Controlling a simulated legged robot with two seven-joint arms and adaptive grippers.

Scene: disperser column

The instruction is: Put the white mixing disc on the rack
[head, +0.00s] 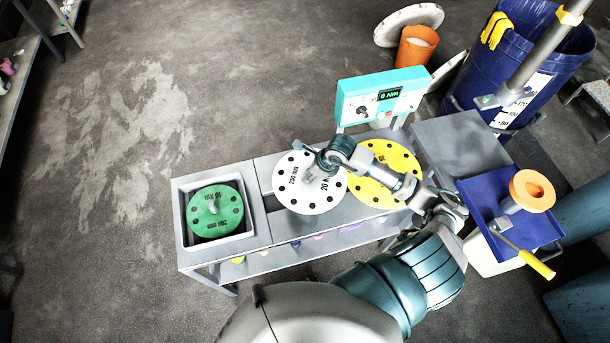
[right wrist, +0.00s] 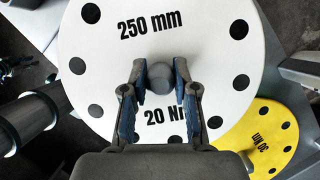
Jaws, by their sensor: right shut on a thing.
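The white mixing disc (head: 293,192), marked 250 mm, has black holes near its rim and a grey centre knob. It is over the middle of the grey rack (head: 300,227); whether it rests there or hangs just above, I cannot tell. My right gripper (head: 318,163) is shut on the knob from above. In the right wrist view the fingers (right wrist: 160,75) stand on both sides of the knob, with the white disc (right wrist: 215,70) lying flat beneath them. The disc partly overlaps the yellow disc (right wrist: 262,140) in that view. My left gripper is not in view.
A green disc (head: 203,221) sits in a square box at the rack's left end. A yellow disc (head: 368,193) lies at right, partly behind my arm. A turquoise torque display (head: 355,92) reading 0 Nm stands behind. A blue barrel (head: 530,60) and a blue tray (head: 482,198) are at right.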

